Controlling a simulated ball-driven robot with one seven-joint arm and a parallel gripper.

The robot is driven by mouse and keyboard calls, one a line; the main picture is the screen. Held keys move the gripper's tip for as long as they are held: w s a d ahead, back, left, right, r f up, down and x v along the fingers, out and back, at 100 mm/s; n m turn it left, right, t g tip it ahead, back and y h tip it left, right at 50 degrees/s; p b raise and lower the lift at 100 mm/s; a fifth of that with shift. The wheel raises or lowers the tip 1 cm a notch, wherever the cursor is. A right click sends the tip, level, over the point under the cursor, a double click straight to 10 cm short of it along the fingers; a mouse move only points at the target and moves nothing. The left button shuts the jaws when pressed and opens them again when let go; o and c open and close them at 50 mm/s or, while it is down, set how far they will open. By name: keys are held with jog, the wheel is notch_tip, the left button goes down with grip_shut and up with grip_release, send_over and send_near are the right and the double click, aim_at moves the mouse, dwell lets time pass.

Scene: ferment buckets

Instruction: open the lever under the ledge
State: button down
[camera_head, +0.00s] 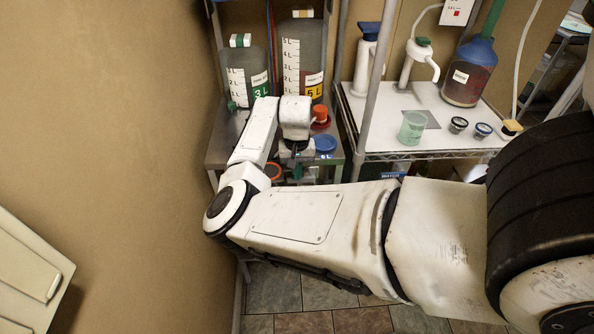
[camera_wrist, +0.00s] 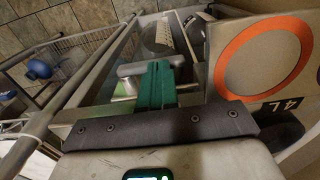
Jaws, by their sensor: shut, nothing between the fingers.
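My gripper (camera_wrist: 158,72) shows in the wrist view as two teal fingers pressed together, shut and empty. A grey bar (camera_wrist: 130,70) lies right at the fingertips. It may be the lever, but I cannot tell, nor whether the fingers touch it. To the right is a pale surface with an orange ring (camera_wrist: 262,56) and a "4 L" mark. In the head view my arm reaches to the grey ledge (camera_head: 222,150), and my wrist is bent down at its front.
A 3 L container (camera_head: 247,75) and a larger graduated container (camera_head: 302,60) stand at the back of the ledge. A blue lid (camera_head: 325,144) lies near my wrist. A metal post (camera_head: 374,85) and a white shelf (camera_head: 385,140) with bottles and jars are to the right.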

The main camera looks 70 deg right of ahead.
jog(key=shift+w+a+f+g+h, duration=0.2)
jog(key=shift+f+g+h, duration=0.1)
jog(key=shift+f+g, duration=0.3)
jog(key=shift+w+a+f, duration=0.1)
jog(key=shift+w+f, duration=0.25)
jog(key=shift+f, duration=0.05)
jog(key=shift+r+p, duration=0.85)
jog(key=shift+p, duration=0.05)
jog(key=shift+w+r+p, duration=0.1)
jog(key=shift+r+p, duration=0.25)
jog(key=w+a+r+p, duration=0.2)
jog(key=w+r+p, duration=0.1)
jog(key=r, duration=0.9)
jog(key=shift+w+p, duration=0.4)
jog(key=shift+w, duration=0.5)
